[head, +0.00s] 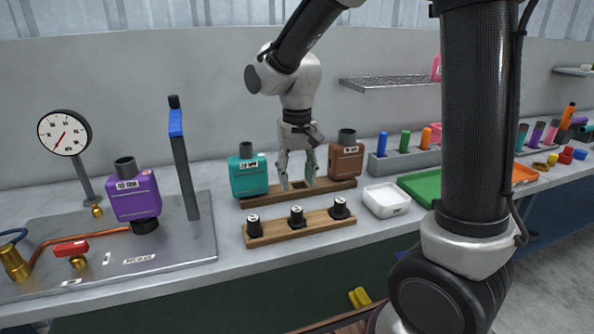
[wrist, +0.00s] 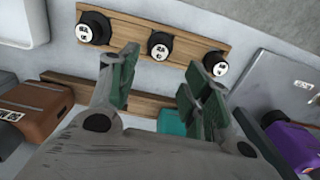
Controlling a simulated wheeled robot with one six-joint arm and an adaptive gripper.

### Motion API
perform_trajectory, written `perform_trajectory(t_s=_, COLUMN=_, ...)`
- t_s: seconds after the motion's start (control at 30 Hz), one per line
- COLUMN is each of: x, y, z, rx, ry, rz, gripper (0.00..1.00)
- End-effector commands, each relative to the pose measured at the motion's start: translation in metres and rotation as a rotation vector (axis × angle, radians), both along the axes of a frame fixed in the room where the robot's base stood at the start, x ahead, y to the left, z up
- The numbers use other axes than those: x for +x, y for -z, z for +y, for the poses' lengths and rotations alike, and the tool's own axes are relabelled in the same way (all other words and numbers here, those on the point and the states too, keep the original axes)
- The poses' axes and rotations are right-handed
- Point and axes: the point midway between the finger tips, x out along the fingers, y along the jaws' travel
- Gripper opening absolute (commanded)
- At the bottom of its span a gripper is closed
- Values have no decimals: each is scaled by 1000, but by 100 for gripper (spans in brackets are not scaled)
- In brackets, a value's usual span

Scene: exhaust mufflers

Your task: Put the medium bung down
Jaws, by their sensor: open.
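Three black bungs with white labels stand in a wooden rack (head: 318,228) on the bench: a left bung (head: 254,226), a middle bung (head: 297,215) and a right bung (head: 339,208). The labels are too small to read, so I cannot tell for sure which is the medium one. In the wrist view the middle bung (wrist: 160,46) shows between my fingertips, beyond them, with clear space around it. My gripper (head: 298,184) is open and empty. It points down over the rear wooden stand, behind the bung rack, between the teal and brown mufflers.
The teal muffler (head: 248,175) and brown muffler (head: 346,158) stand close on either side of my gripper on the rear stand (head: 330,188). A purple muffler (head: 134,197) sits on the metal plate at left. A white tray (head: 386,200) lies right of the rack.

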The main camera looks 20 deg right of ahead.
Motion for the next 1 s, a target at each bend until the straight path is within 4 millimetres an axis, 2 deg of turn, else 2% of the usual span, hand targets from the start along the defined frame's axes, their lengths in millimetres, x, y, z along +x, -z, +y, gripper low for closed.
perform_trajectory(t_s=0.1, x=0, y=-12, z=0, rx=1, ry=0, rz=-1, gripper=48)
perform_trajectory(t_s=0.27, x=-1, y=-17, z=-1, rx=1, ry=0, rz=-2, gripper=48)
perform_trajectory(t_s=0.37, x=-8, y=-28, z=-13, rx=8, ry=1, rz=-23, gripper=48)
perform_trajectory(t_s=0.47, x=-29, y=-51, z=-39, rx=23, ry=2, rz=-72, gripper=48)
perform_trajectory(t_s=0.6, x=-79, y=-86, z=-87, rx=36, ry=-2, rz=-174, gripper=48)
perform_trajectory(t_s=0.7, x=-118, y=-99, z=-115, rx=31, ry=-7, rz=-244, gripper=48)
perform_trajectory(t_s=0.83, x=-159, y=-104, z=-136, rx=16, ry=-15, rz=-318, gripper=48)
perform_trajectory(t_s=1.0, x=-187, y=-103, z=-148, rx=-1, ry=-23, rz=-365, gripper=48)
